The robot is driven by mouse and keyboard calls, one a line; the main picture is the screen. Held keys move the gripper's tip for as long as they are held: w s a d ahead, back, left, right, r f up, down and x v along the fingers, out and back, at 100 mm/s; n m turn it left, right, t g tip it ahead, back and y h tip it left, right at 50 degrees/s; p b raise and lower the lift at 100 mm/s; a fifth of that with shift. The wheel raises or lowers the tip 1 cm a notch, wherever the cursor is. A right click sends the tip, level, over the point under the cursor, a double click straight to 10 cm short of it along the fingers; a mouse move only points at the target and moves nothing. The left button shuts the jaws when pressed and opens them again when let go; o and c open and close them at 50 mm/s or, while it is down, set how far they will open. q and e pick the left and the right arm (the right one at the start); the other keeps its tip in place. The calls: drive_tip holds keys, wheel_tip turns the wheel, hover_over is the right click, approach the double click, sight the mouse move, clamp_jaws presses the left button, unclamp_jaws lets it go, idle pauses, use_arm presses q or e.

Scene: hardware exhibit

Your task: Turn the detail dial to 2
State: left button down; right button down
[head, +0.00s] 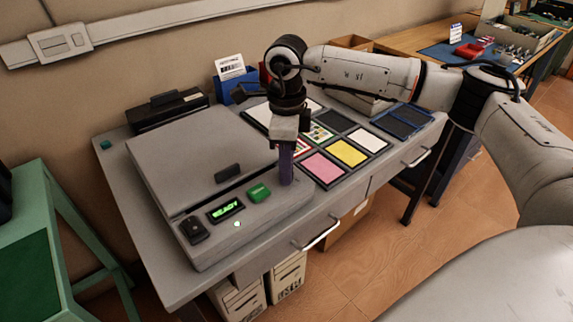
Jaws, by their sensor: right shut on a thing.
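The grey machine (190,150) stands on the grey table, with a sloping control panel along its front. The panel carries a lit green display (226,210) that reads READY, a green button (259,193) and a black control (194,230) at its left end. My right gripper (286,178) points straight down at the right end of the panel. It is shut on what appears to be the detail dial; its fingers hide the dial, so its setting and any numbers cannot be read. My left gripper is out of view.
Framed sheets lie right of the machine, including a pink one (324,167) and a yellow one (348,153). A black device (168,110) and a blue holder (236,88) stand behind. A green table (45,245) is at left. Drawer handles (321,235) project from the table front.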

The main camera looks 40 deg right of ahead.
drive_tip(key=c, duration=2.5)
unclamp_jaws()
drive_tip(key=shift+c, duration=0.2)
drive_tip(key=m, duration=0.6)
drive_tip(key=shift+m, duration=0.4)
drive_tip(key=m, duration=0.3)
drive_tip(key=shift+r+m, duration=0.1)
drive_tip(key=shift+m, duration=1.7)
drive_tip(key=shift+w+m, duration=0.1)
drive_tip(key=shift+m, duration=0.2)
drive_tip(key=o, duration=1.1)
drive_tip(key=shift+c, duration=0.2)
wheel_tip(320, 180, up, 10)
drive_tip(key=shift+r, duration=0.15)
